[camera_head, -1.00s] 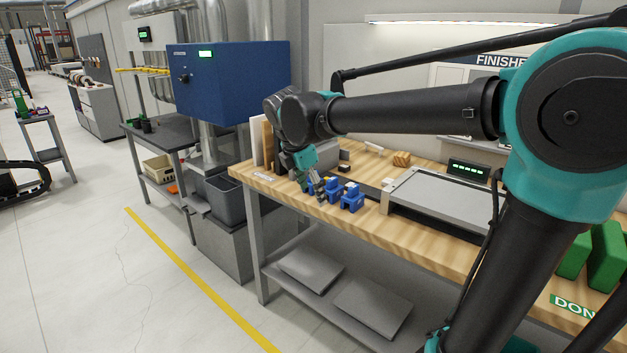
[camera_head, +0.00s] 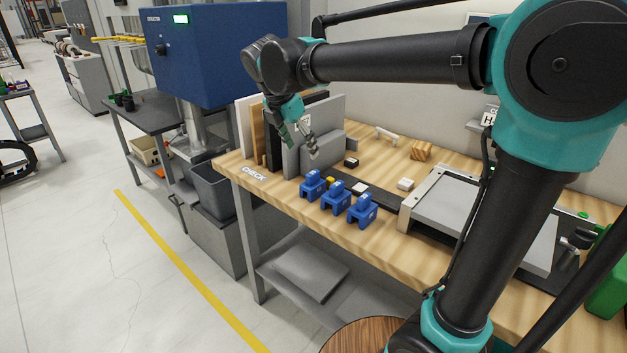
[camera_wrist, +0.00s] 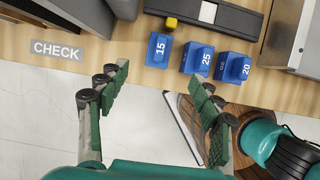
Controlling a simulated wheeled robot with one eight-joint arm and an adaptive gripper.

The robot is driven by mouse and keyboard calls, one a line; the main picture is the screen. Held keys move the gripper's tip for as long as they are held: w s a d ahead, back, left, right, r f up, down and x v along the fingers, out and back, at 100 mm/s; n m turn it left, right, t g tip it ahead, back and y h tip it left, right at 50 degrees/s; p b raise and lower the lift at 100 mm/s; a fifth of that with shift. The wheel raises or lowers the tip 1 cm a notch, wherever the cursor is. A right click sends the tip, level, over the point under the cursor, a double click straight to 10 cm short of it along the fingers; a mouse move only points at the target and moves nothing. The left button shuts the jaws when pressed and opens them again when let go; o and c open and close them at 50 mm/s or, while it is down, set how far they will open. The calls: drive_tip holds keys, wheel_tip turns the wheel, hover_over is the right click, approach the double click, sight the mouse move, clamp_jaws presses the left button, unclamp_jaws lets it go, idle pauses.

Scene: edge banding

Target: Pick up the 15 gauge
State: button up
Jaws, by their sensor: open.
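The blue 15 gauge (camera_wrist: 159,51) stands on the bench in the wrist view, left of the other two gauges. In the head view it is the leftmost blue block (camera_head: 312,185). The blue 25 gauge (camera_wrist: 198,59) is beside it, and the blue 20 gauge (camera_wrist: 234,67) is furthest right. My gripper (camera_wrist: 163,86) is open and empty, with its two green fingers spread apart. In the wrist view the 15 gauge lies beyond the gap between the fingertips. In the head view my gripper (camera_head: 306,148) hangs above and behind the 15 gauge.
Upright grey, black and wooden panels (camera_head: 270,135) stand at the bench's left end, close to my gripper. A CHECK label (camera_wrist: 57,50) marks the left front edge. A grey plate (camera_head: 470,215) lies right of the gauges.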

sight(316, 183)
drive_tip(key=x, duration=1.6)
drive_tip(key=shift+w+d+f, duration=0.1)
drive_tip(key=shift+w+f, duration=0.1)
drive_tip(key=shift+f, duration=0.05)
drive_tip(key=c, duration=1.3)
